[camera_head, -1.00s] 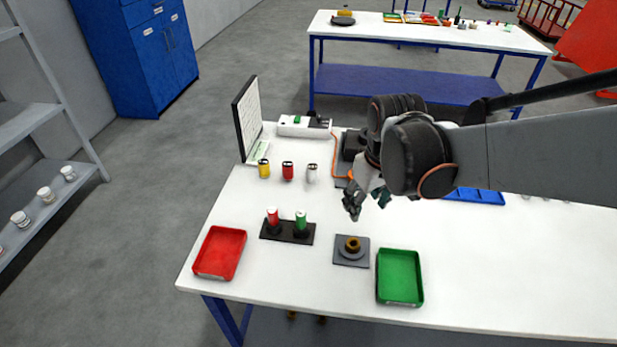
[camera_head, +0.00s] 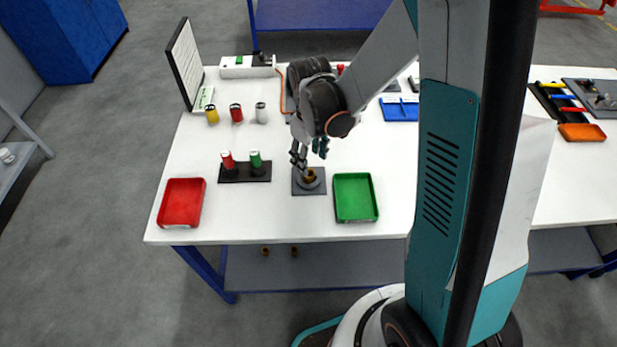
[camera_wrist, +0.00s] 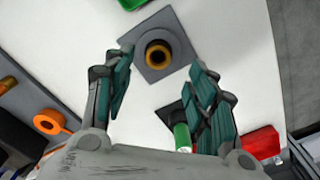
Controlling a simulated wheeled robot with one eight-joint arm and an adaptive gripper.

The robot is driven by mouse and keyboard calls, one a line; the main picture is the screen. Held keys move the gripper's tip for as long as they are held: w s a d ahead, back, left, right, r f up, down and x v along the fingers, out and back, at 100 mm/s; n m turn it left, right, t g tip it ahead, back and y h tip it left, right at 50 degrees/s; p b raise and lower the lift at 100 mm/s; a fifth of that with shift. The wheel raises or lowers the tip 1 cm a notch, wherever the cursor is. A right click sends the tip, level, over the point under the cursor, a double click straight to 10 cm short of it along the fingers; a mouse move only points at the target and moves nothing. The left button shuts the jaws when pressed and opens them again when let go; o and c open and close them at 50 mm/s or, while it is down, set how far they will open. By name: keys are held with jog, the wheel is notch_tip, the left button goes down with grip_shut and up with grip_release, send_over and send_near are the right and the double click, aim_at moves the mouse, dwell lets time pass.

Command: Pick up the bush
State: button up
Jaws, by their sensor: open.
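The bush (camera_head: 310,175) is a small brass-coloured ring on a dark round seat in a grey square plate (camera_head: 302,188) on the white table. In the wrist view the bush (camera_wrist: 158,54) shows as a brass ring with a dark hole, near the top middle. My gripper (camera_head: 309,162) is just above and behind the bush in the head view and partly covers it. In the wrist view my gripper (camera_wrist: 160,85) has its two teal fingers wide apart, with nothing between them. The bush lies beyond the fingertips.
A green tray (camera_head: 356,216) stands right of the plate. A black holder (camera_head: 245,178) with a red and a green cylinder stands left of it, and a red tray (camera_head: 162,217) farther left. An orange roll (camera_wrist: 48,121) shows in the wrist view. The front table strip is clear.

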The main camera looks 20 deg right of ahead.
jog(key=shift+w+f+b, duration=0.15)
jog(key=shift+f+b, duration=0.35)
jog(key=shift+f, duration=1.15)
jog(key=shift+w+f+b, duration=0.1)
jog(key=shift+f+b, duration=0.35)
jog(key=shift+f, duration=1.15)
jog(key=c, duration=1.2)
